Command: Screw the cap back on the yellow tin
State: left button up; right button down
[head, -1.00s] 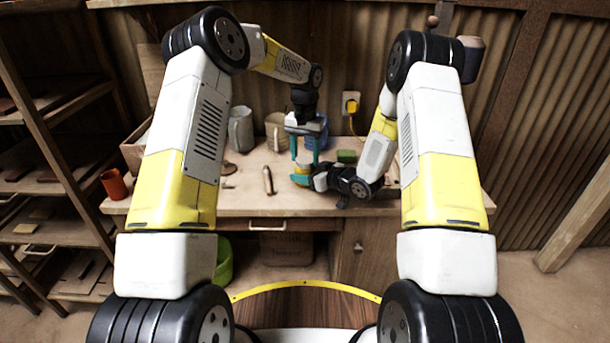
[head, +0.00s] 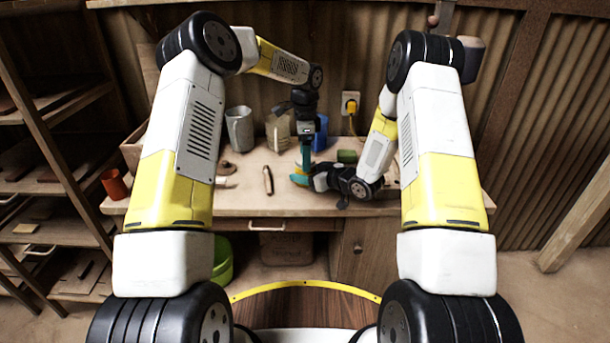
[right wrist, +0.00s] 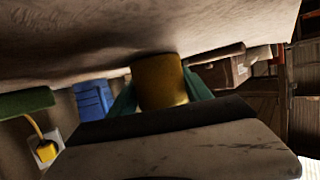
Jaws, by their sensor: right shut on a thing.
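The yellow tin (right wrist: 160,82) stands between the teal fingers of my right gripper (right wrist: 162,95) in the right wrist view, and that gripper is shut on it. In the head view the tin is a small, mostly covered yellow patch on the bench, with my right gripper (head: 299,179) reaching it from the right. My left gripper (head: 305,168) points straight down over the tin. Its teal fingers line up one behind the other, so their gap is hidden. I cannot make out the cap, which may be hidden by the left fingers.
On the workbench (head: 235,200) stand a grey jug (head: 240,130), a beige mug (head: 275,135), a blue container (head: 320,138) and a green block (head: 347,156). A stick-like tool (head: 267,180) lies left of the grippers. An orange cup (head: 114,184) is at the left end. The front strip is clear.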

pick_arm(q)
notch_tip(320, 180, up, 12)
dwell(0.6)
pick_arm(e)
jog(key=shift+c, duration=1.9)
grip_release()
jog(key=v, duration=0.7)
jog(key=shift+s+d+r, duration=0.1)
jog(key=shift+s+d, duration=0.15)
jog(key=shift+d, duration=0.05)
